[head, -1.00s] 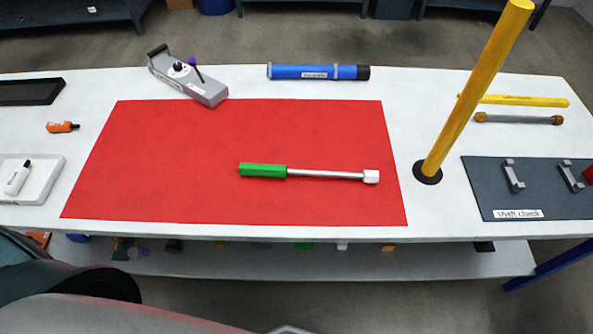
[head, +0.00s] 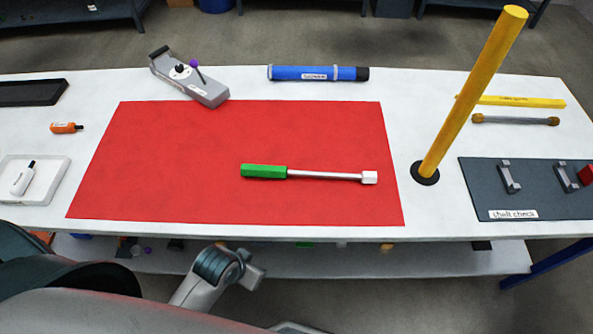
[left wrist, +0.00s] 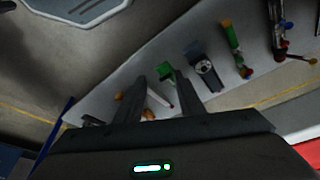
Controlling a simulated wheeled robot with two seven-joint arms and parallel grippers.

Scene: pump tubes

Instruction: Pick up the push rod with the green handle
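The push rod lies on the red mat (head: 160,185) in the head view, with its green handle (head: 263,171) to the left. Its pale shaft (head: 325,175) runs right to a white block-like end (head: 369,177). In the head view, part of my left arm shows below the table's front edge, apart from the rod; its fingers cannot be made out there. In the left wrist view, my left gripper (left wrist: 159,84) has its two dark fingers apart with a gap between them. It appears empty. The push rod cannot be made out in that view. My right gripper is not in view.
A yellow post (head: 470,100) on a black base stands right of the mat. A grey device (head: 190,80) and a blue cylinder (head: 310,73) lie behind it. A grey board with brackets (head: 470,190) is at right. The left wrist view shows a shelf (left wrist: 240,86) with small items.

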